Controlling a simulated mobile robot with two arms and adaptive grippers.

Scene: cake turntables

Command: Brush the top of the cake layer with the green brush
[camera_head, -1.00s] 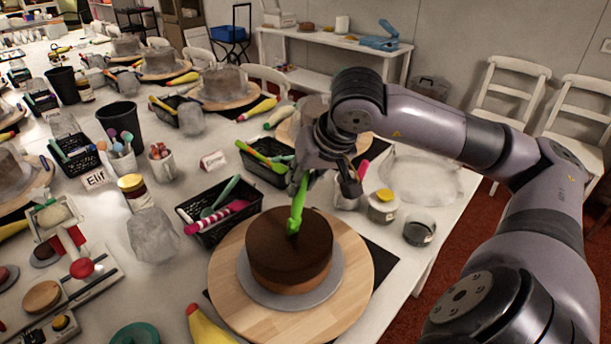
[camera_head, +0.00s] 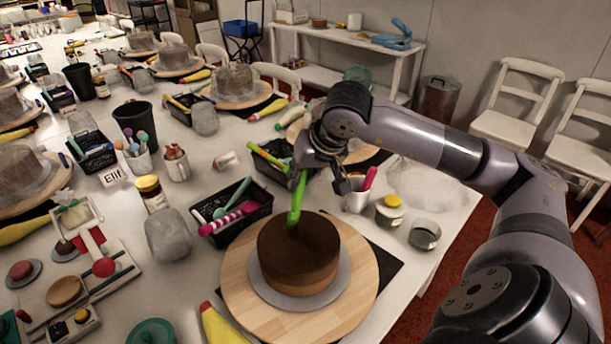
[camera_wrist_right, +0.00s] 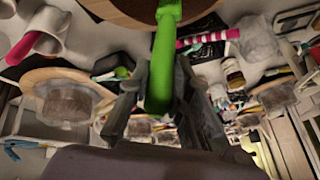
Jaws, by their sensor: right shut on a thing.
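The brown cake layer (camera_head: 298,255) sits on a grey disc (camera_head: 340,283) on a round wooden turntable (camera_head: 243,305). The green brush (camera_head: 296,203) stands nearly upright over the far left part of the cake top, its lower end at the surface; whether it touches is hard to tell. My right gripper (camera_head: 318,178) is shut on the brush's upper part, above the cake. In the right wrist view the green brush (camera_wrist_right: 163,60) runs between my right gripper's fingers (camera_wrist_right: 160,105), and the cake edge shows at the top. My left gripper is not in view.
A black basket (camera_head: 235,215) with a pink striped roller is left of the cake. A white cup (camera_head: 357,198), a yellow-lidded jar (camera_head: 389,212) and a glass jar (camera_head: 424,236) stand to the right. A yellow piping bag (camera_head: 216,326) lies in front.

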